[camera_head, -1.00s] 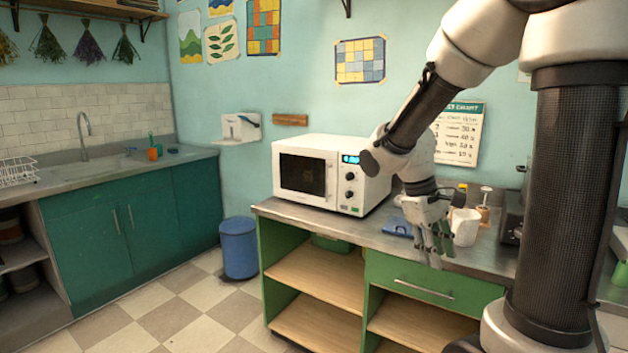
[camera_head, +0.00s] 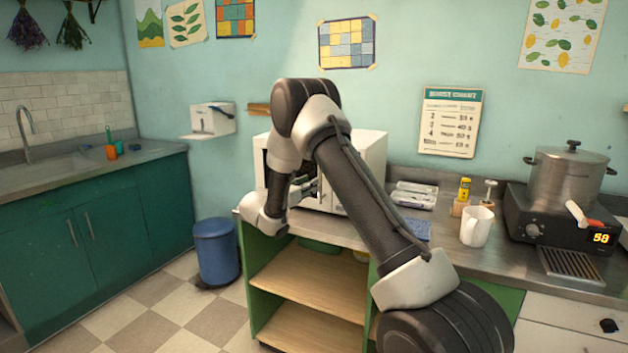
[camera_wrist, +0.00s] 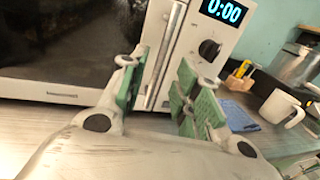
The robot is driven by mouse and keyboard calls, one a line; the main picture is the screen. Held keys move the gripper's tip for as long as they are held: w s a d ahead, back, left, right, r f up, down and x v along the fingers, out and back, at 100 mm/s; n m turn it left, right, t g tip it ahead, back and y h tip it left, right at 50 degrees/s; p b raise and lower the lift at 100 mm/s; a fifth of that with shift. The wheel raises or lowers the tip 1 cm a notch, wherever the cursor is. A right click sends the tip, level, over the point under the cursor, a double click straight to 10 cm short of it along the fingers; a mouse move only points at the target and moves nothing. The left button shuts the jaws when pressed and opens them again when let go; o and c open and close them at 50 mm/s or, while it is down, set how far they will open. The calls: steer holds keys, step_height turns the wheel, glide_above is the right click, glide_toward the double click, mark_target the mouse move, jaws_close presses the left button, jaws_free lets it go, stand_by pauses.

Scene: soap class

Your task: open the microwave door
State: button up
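The white microwave (camera_head: 372,150) stands on the counter, largely hidden behind my arm in the head view. In the wrist view its dark door (camera_wrist: 70,40) appears closed, level with the control panel (camera_wrist: 215,38). The light, bar-shaped door handle (camera_wrist: 170,45) runs nearly upright beside the panel. My gripper (camera_wrist: 168,72) is open, with green-padded fingers on either side of the handle's lower part. A gap shows between the handle and the right finger; whether the left finger touches it I cannot tell. In the head view my gripper is mostly hidden by my arm.
A pot (camera_head: 568,178) sits on a hot plate further right. A blue bin (camera_head: 216,250) stands on the floor at left.

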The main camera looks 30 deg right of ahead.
glide_above(320, 198)
steer(key=shift+w+d, duration=0.2)
steer(key=shift+w, duration=0.05)
steer(key=shift+c, duration=0.5)
jaws_close()
